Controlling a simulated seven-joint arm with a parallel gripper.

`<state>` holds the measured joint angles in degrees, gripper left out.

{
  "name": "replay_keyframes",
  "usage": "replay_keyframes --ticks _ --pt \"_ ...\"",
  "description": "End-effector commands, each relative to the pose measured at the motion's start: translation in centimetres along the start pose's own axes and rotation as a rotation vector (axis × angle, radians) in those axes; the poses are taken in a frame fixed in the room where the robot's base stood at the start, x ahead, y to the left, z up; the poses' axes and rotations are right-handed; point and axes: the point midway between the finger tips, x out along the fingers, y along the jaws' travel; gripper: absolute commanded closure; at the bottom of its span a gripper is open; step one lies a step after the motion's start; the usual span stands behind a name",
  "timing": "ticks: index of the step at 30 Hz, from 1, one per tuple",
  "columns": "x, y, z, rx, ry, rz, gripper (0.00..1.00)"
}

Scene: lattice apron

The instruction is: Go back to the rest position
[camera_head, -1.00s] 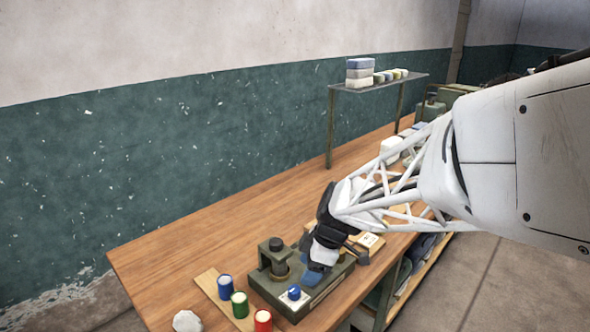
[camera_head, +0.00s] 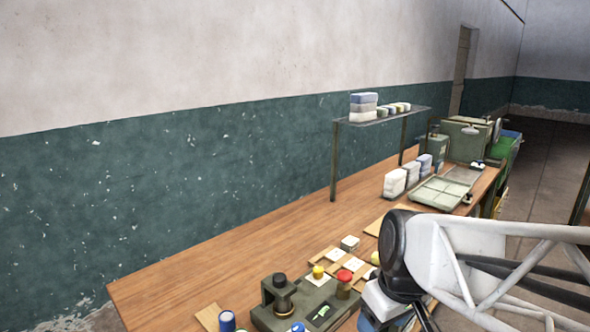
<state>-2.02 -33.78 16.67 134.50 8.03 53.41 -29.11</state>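My gripper (camera_head: 405,318) is at the lower right, above the near edge of the bench and right of a green fixture (camera_head: 262,318). It is seen from behind and partly cut off by the bottom edge of the picture. The black wrist and my white lattice arm cover part of it. Its fingertips do not show clearly, so I cannot tell whether it is open or holds anything.
The wooden bench (camera_head: 225,245) carries the fixture, a blue-topped cylinder (camera_head: 227,321), a red-capped piece (camera_head: 344,283) and a yellow-capped piece (camera_head: 318,271). Farther back are a green tray (camera_head: 438,193), white blocks (camera_head: 395,183) and a raised shelf (camera_head: 385,116). The bench's left part is clear.

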Motion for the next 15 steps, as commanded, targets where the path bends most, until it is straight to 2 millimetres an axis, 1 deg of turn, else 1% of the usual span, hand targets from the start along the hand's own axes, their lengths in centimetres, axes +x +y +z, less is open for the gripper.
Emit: replay_keyframes --ticks 1,6,10,15 --pt "-0.6 0.0 1.0 0.057 0.004 0.020 0.40" --pt "-2.0 0.1 4.2 0.259 0.017 0.081 0.40" --pt "-2.6 0.1 6.0 0.378 0.029 0.115 0.40" --pt "-2.9 0.1 7.2 0.460 0.040 0.139 0.40"
